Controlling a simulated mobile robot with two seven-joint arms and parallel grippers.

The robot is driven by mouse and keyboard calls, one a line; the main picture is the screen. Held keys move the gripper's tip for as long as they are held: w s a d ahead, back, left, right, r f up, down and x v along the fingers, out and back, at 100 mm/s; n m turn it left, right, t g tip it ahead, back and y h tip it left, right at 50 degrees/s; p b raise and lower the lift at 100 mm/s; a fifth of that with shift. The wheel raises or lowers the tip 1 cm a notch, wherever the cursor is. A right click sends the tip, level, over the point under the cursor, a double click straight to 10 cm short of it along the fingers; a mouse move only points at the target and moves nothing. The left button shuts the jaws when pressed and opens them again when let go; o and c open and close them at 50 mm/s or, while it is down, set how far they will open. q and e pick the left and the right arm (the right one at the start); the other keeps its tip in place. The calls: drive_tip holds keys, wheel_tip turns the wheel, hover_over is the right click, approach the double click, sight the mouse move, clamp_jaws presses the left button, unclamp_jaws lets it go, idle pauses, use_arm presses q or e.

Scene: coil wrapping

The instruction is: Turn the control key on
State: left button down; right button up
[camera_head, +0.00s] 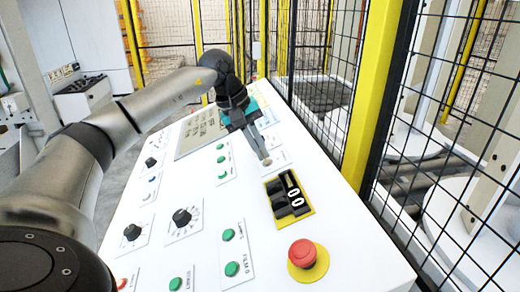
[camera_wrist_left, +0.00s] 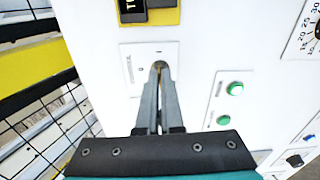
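The control key (camera_wrist_left: 160,66) sits on a small white label plate on the sloping white panel, seen in the left wrist view with marks around it. My left gripper (camera_head: 265,160) reaches down to this plate from above. In the left wrist view its two narrow grey fingers close in on either side of the key, with only a thin tan strip showing between the tips. The fingers look shut on the key and hide most of it, so I cannot tell which mark it points to. My right gripper is not in view.
A yellow-framed black switch block (camera_head: 289,195) is close beside the key plate, with a red emergency button (camera_head: 302,253) nearer. Green buttons (camera_head: 229,234) and black dials (camera_head: 182,217) cover the panel. A yellow post and mesh fence (camera_head: 368,100) stand along its right edge.

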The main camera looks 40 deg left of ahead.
use_arm(q)
drive_tip(key=shift+m, duration=0.4)
drive_tip(key=c, duration=1.1)
unclamp_jaws()
drive_tip(key=shift+o, duration=0.2)
drive_tip(key=shift+r, duration=0.1)
drive_tip(key=p+v, duration=0.1)
drive_tip(key=v, duration=1.4)
